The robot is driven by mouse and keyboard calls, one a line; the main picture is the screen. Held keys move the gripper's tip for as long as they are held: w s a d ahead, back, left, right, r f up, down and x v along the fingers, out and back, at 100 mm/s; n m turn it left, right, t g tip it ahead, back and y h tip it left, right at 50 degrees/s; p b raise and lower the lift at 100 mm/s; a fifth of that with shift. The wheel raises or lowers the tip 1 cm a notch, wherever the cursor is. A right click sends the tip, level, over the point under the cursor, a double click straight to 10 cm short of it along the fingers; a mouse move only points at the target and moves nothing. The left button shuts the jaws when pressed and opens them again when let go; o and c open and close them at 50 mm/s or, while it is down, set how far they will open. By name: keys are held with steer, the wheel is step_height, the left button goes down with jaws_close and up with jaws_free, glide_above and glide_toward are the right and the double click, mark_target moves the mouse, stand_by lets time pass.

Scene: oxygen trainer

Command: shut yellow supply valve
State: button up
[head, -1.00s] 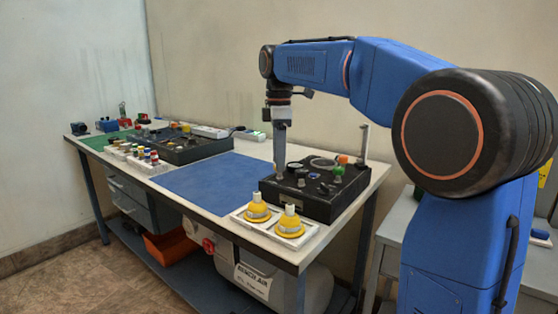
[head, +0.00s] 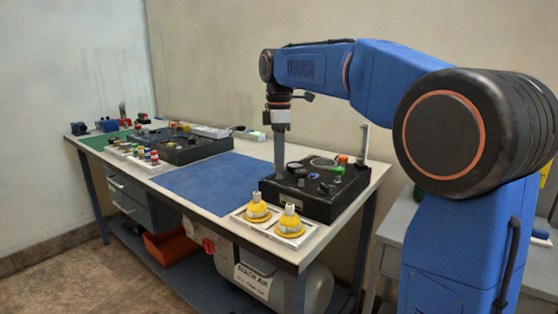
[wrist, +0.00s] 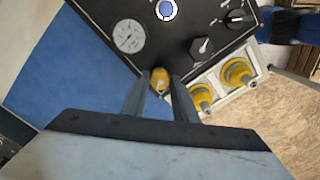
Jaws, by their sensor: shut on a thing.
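The yellow supply valve (wrist: 160,76) shows in the wrist view as a small yellow knob at the edge of the black trainer panel (wrist: 178,32). My gripper (wrist: 159,82) is shut on it, with one finger on each side. In the head view my gripper (head: 280,174) points straight down at the left part of the black panel box (head: 320,207). The valve is hidden behind the fingers there, and its exact angle is hard to read.
Two yellow domed pieces (head: 257,212) sit in white trays at the front of the bench, close to the gripper. A gauge (wrist: 129,36) and a black knob (wrist: 202,46) are near the valve. A blue mat (head: 207,182) lies clear to the left.

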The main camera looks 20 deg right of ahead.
steer(key=m, duration=0.3)
steer(key=shift+m, duration=0.3)
steer(key=m, duration=0.3)
steer(key=shift+m, duration=0.3)
steer(key=m, duration=0.6)
steer(key=shift+w, duration=0.1)
steer(key=m, duration=0.5)
steer(key=shift+d+m, duration=0.1)
steer(key=shift+m, duration=0.3)
steer(key=m, duration=0.4)
steer(key=shift+m, duration=0.3)
steer(key=o, duration=1)
steer(key=shift+o, duration=0.2)
